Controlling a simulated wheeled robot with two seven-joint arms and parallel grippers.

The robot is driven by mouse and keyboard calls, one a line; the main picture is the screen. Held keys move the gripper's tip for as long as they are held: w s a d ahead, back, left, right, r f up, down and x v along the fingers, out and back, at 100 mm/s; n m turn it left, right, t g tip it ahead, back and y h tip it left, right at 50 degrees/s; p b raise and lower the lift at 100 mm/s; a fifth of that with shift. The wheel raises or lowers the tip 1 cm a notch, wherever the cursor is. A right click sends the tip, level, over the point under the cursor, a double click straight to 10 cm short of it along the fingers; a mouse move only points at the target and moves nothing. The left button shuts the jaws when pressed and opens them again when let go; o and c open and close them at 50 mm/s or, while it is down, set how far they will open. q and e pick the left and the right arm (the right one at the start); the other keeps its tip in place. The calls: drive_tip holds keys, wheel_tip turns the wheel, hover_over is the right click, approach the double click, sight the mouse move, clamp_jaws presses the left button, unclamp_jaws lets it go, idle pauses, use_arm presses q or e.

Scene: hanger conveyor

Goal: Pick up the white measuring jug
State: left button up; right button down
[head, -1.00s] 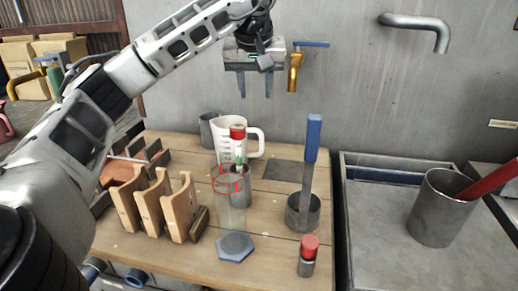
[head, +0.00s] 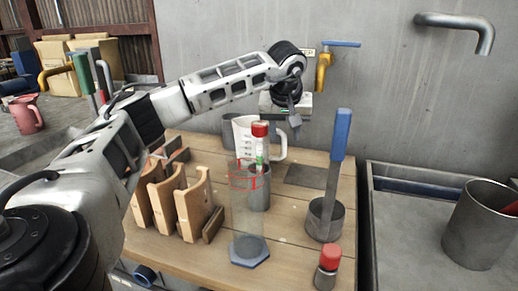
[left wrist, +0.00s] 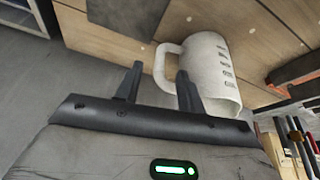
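The white measuring jug (head: 242,133) stands upright at the back of the wooden table, its handle towards the right. Its lower part is partly hidden behind a red-capped tube and a grey cup. It also shows in the left wrist view (left wrist: 213,68), with printed marks. My left gripper (head: 284,122) is just above and behind the jug's handle in the head view. In the left wrist view my left gripper (left wrist: 160,69) is open and empty, with the handle showing between its fingertips. I cannot tell whether the fingers reach around the handle. My right gripper is out of view.
A red-capped tube (head: 260,131) and a clear cylinder (head: 246,212) stand in front of the jug. A blue-handled tool (head: 340,135) stands in a grey cup to the right. Wooden racks (head: 195,208) are at left; the gold tap (head: 323,72) hangs behind.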

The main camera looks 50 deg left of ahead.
sight(284, 142)
use_arm(q)
drive_tip(key=x, duration=0.5)
clamp_jaws()
drive_tip(key=shift+r, duration=0.1)
